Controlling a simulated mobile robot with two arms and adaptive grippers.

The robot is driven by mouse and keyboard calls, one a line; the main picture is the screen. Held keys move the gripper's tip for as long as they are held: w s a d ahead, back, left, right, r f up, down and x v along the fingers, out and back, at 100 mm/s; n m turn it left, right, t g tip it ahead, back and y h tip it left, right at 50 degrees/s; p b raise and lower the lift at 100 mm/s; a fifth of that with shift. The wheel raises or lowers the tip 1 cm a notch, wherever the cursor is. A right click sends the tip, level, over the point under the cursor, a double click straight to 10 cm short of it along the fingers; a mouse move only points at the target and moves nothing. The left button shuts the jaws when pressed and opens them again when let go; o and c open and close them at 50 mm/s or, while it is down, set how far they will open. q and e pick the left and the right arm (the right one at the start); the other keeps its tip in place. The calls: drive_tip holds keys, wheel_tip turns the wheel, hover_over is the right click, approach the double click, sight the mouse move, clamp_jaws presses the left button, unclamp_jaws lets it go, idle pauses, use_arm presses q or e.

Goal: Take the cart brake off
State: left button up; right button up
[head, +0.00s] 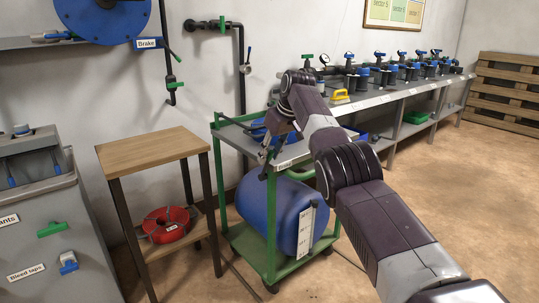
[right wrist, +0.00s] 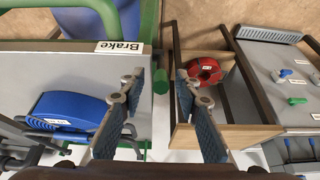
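The green-framed cart (head: 272,225) stands at the middle of the head view. In the right wrist view a "Brake" label (right wrist: 120,47) sits on the edge of the cart's grey top (right wrist: 60,65). Beside it is a green cylindrical part (right wrist: 162,80), which shows between the spread fingers of my right gripper (right wrist: 159,84). The gripper is open and holds nothing; I cannot tell whether it touches the green part. In the head view my right gripper (head: 270,148) hangs at the cart's near left corner, partly covering it. My left gripper is not in view.
A blue barrel (head: 270,212) lies on the cart's lower shelf. A wooden stand (head: 150,148) with a red coil (head: 167,224) is to the left. Another "Brake" label (head: 147,43) is by the blue wall reel (head: 105,18). Floor at right is clear.

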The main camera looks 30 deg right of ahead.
drive_tip(key=v, duration=1.2)
idle(0.4)
